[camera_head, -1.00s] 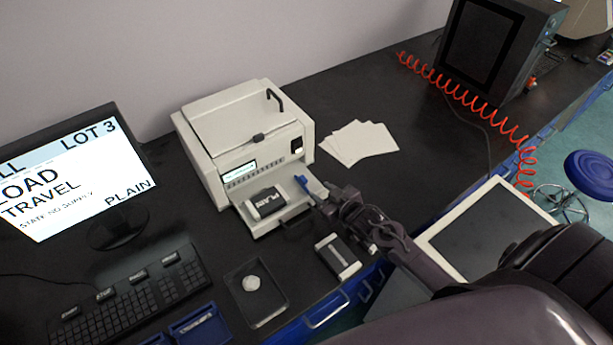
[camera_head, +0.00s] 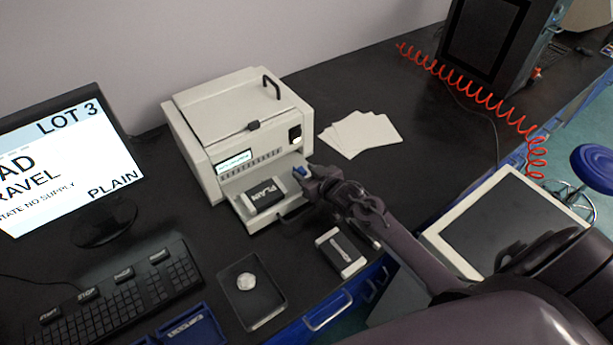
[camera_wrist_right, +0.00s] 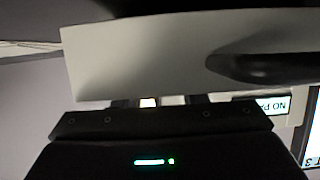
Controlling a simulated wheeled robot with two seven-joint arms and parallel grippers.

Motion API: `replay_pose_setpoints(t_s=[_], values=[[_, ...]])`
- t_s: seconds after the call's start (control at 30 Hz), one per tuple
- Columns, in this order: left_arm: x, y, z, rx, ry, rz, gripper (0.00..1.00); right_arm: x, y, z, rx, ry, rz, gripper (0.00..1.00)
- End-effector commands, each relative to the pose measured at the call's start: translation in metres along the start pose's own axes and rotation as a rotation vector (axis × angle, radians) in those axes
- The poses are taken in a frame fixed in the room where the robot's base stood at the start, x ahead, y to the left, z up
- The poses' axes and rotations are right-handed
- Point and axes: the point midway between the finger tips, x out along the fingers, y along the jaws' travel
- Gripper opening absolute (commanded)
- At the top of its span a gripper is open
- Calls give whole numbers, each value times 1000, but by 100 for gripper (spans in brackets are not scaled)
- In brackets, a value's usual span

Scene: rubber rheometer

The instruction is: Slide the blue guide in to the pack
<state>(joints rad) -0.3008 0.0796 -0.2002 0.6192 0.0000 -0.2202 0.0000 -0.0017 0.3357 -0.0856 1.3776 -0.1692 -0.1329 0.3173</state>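The blue guide (camera_head: 299,171) is at the right side of the printer-like machine's front tray; only a small part shows past my right gripper. The pack (camera_head: 264,196), a black block with white ends marked PLAIN, lies on that tray, left of the guide, with a gap between them. My right gripper (camera_head: 304,178) is at the guide, from the right. Its fingertips are too small and dark to show whether they are shut. The right wrist view shows the gripper's dark body (camera_wrist_right: 160,125) facing a pale panel, without the guide clearly visible. My left gripper is out of view.
The machine (camera_head: 240,125) stands behind the tray. A second black-and-white block (camera_head: 341,252) lies on the table below my right arm. A dark dish (camera_head: 262,310) with a pale round piece is front left. Paper sheets (camera_head: 360,133) lie to the right.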

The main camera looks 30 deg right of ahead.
Motion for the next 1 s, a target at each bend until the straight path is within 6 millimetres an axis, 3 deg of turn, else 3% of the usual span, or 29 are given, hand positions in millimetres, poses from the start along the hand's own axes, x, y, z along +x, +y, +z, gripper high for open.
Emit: replay_pose_setpoints(t_s=[0.17, 0.5, 0.77, 1.0], values=[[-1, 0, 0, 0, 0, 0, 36, 0, 0, 0, 0, 0, 0, 38], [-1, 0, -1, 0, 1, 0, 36, 0, 0, 0, 0, 0, 0, 0], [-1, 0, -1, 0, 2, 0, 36, 0, -2, 0, 0, 0, -1, 0], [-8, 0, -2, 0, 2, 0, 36, -1, -35, 0, 2, 0, -3, 0]])
